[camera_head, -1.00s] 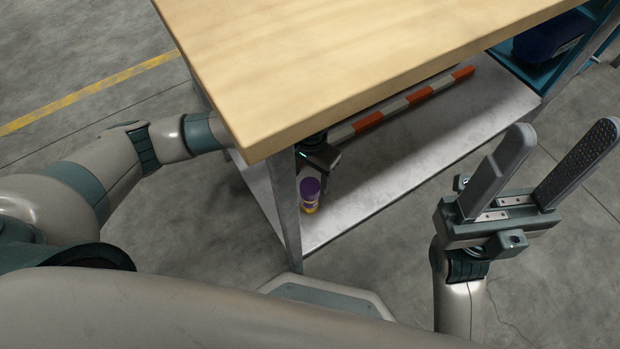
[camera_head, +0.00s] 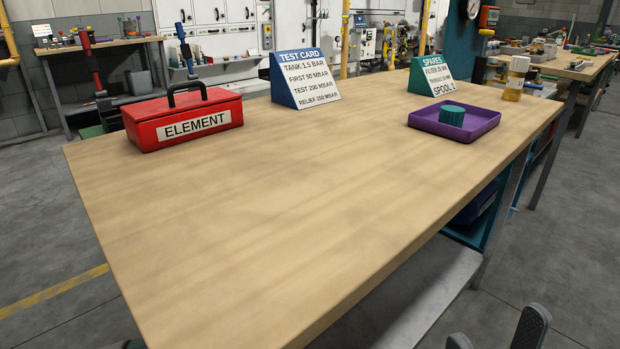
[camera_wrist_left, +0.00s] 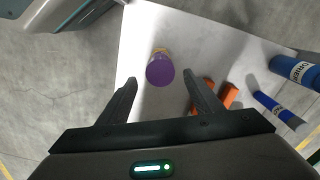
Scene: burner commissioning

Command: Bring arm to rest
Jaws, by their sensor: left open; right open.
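My right gripper (camera_head: 497,338) shows only by its two fingertips at the bottom right of the head view, apart and empty, beside the wooden bench (camera_head: 250,220). My left gripper (camera_wrist_left: 160,90) is out of the head view; the left wrist view shows its fingers spread.
On the bench are a red ELEMENT toolbox (camera_head: 184,122), a TEST CARD sign (camera_head: 305,80), a SPARES sign (camera_head: 432,77), a purple tray (camera_head: 475,131) with a teal cylinder (camera_head: 452,115), and a small jar (camera_head: 515,80). The bench front is clear.

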